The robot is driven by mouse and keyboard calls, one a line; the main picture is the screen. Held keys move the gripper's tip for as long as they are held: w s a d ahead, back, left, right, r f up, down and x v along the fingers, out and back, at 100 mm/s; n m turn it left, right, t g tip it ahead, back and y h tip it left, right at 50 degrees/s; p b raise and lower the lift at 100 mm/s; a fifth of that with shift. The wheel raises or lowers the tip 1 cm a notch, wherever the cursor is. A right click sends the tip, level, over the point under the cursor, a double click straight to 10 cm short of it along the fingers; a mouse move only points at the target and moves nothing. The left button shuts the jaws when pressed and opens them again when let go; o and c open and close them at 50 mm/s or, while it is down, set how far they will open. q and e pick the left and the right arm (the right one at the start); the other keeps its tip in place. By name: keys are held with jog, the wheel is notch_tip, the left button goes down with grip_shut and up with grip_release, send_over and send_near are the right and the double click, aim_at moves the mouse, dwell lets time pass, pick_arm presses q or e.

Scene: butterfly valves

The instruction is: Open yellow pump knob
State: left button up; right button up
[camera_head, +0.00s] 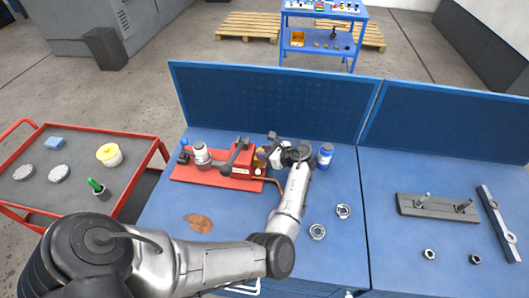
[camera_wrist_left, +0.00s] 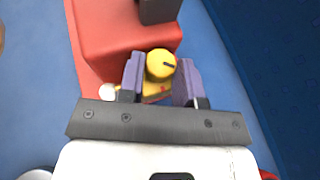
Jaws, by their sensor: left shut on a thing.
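The yellow knob (camera_wrist_left: 161,65) is round with a dark mark on its face, and it sits at the end of the red pump body (camera_wrist_left: 122,38). My left gripper (camera_wrist_left: 159,80) has its two purple-grey fingers on either side of the knob, shut on it. In the head view my left gripper (camera_head: 271,155) reaches the right end of the red pump (camera_head: 243,168) on the blue bench. The knob is mostly hidden there by the gripper. My right gripper is in neither view.
A blue bottle (camera_head: 325,154) stands just right of my left gripper. Metal fittings (camera_head: 317,231) and a brown stain (camera_head: 199,222) lie on the bench (camera_head: 170,240). A blue panel (camera_head: 270,100) rises behind. A red cart (camera_head: 110,145) stands at left.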

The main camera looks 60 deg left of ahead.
pick_arm(q)
jog(key=n+g+h+b, duration=0.2)
jog(key=n+g+b, duration=0.1)
jog(key=n+g, duration=0.1)
jog(key=shift+w+a+h, duration=0.3)
jog(key=shift+h, duration=0.1)
jog(key=shift+w+a+n+g+h+b, duration=0.15)
jog(key=shift+n+g+h+b, duration=0.9)
jog(key=shift+n+h, duration=0.55)
jog(key=shift+r, duration=0.1)
jog(key=o, duration=0.9)
jog(key=shift+o, duration=0.2)
